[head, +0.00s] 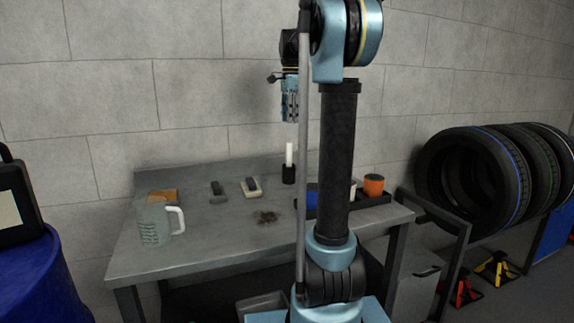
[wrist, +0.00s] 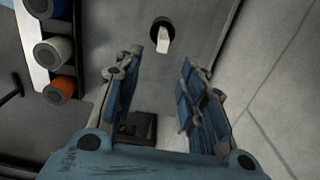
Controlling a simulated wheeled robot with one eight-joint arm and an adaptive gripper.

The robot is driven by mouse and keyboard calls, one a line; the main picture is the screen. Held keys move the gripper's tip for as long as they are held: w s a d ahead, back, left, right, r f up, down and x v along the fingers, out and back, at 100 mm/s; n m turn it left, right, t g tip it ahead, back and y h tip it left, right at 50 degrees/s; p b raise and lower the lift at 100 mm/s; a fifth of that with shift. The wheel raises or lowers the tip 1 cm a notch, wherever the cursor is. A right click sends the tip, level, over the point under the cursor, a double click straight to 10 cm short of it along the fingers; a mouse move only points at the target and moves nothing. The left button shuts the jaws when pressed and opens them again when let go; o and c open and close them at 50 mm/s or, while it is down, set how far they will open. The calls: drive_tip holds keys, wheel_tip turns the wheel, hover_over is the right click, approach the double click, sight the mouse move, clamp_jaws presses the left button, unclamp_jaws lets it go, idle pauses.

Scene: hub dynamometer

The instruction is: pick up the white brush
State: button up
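My gripper (head: 290,113) points down, high above the back of the bench and clear of the brush. In the wrist view my gripper (wrist: 161,58) has its two blue fingers apart with nothing between the tips.
A white upright piece in a black holder (head: 289,174) stands right of the brush. A dark block (head: 217,191) lies left of it, and a jug (head: 156,224) stands farther left. A dark patch (head: 266,217) marks the bench. A tray (head: 370,201) holds an orange cylinder (head: 373,185).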

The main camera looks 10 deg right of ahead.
hover_over(289, 155)
drive_tip(key=f, duration=1.1)
drive_tip(key=shift+w, duration=0.2)
drive_tip(key=shift+w+f, duration=0.15)
drive_tip(key=shift+f, duration=1.2)
drive_tip(key=shift+w+f, duration=0.1)
drive_tip(key=shift+f, duration=1.25)
clamp_jaws()
